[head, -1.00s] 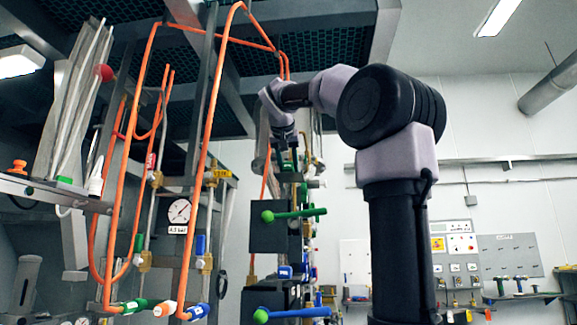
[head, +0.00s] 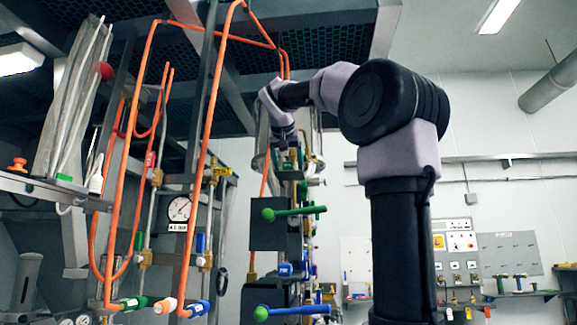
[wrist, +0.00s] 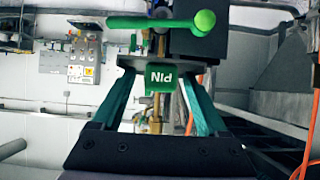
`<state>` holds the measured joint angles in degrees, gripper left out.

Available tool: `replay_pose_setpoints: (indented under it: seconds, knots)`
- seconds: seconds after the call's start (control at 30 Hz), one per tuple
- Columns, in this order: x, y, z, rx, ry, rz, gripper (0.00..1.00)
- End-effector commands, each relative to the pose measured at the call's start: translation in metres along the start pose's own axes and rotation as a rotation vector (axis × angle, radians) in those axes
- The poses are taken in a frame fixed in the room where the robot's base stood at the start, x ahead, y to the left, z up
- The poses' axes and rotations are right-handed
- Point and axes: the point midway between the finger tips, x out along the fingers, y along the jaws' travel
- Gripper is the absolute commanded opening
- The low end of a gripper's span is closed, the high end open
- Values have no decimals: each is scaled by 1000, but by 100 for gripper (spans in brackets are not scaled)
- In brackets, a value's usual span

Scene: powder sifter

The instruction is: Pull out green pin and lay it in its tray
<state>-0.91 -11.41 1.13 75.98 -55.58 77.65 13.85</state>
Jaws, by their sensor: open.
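The green pin (wrist: 160,78) shows in the wrist view by its green tag, on which the word PIN appears upside down. A dark round plate lies right behind the tag. My gripper (wrist: 157,86) is open, with one teal finger on each side of the tag and gaps between tag and fingers. In the head view my gripper (head: 288,156) points down, above a dark block with a green ball-ended lever (head: 293,212). I cannot make out the pin clearly there. I cannot tell which surface is the pin's tray.
The green lever (wrist: 165,22) crosses the top of the wrist view, close to the pin. A blue lever (head: 292,312) is lower down. Orange pipes (head: 208,120) and a pressure gauge (head: 180,208) stand to the left. A wall shelf (head: 520,296) holds tools at the right.

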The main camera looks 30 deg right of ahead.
Motion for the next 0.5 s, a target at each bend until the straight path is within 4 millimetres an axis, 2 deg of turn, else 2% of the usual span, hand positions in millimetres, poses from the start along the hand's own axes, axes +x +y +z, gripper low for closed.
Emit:
replay_pose_setpoints:
  seconds: [0.17,0.5]
  knots:
    - [-14,0,-1,1,2,-1,77]
    - [-80,0,0,2,2,-1,77]
